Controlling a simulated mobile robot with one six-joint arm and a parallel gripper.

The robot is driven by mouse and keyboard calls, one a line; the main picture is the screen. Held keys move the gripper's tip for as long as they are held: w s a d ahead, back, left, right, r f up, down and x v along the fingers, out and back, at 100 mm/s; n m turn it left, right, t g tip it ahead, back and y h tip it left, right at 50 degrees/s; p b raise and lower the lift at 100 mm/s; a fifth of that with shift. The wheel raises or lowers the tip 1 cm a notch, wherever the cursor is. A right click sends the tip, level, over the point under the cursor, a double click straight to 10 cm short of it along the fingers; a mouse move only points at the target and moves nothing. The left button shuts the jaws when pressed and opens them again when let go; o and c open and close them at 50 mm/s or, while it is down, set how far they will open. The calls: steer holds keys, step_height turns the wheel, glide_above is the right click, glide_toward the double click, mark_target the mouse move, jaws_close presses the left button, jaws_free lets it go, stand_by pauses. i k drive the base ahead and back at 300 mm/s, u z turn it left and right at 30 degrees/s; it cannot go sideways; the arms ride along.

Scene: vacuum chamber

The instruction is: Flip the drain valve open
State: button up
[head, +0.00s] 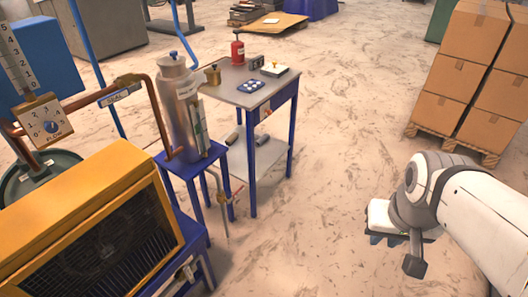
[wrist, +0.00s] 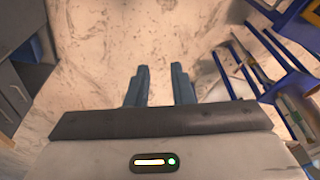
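A grey metal vessel (head: 180,105) stands upright on a small blue stand (head: 190,168). A thin brass-coloured pipe (head: 217,195) with small fittings hangs below the stand; it looks like the drain line. The valve handle is too small for me to tell its position. My gripper (head: 378,236) is far to the right of the stand, over bare floor, its fingers mostly hidden by the wrist in the head view. In the wrist view, my gripper (wrist: 159,86) has its two fingers apart with nothing between them. Blue stand or table legs show at the right there.
A yellow-framed unit (head: 95,225) fills the lower left. Stacked cardboard boxes (head: 475,60) stand at the right. The floor between is clear.

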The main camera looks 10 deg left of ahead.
mark_target(241, 189)
steer(key=k, duration=0.75)
steer(key=u, duration=0.5)
steer(key=i, duration=1.75)
steer(key=z, duration=0.5)
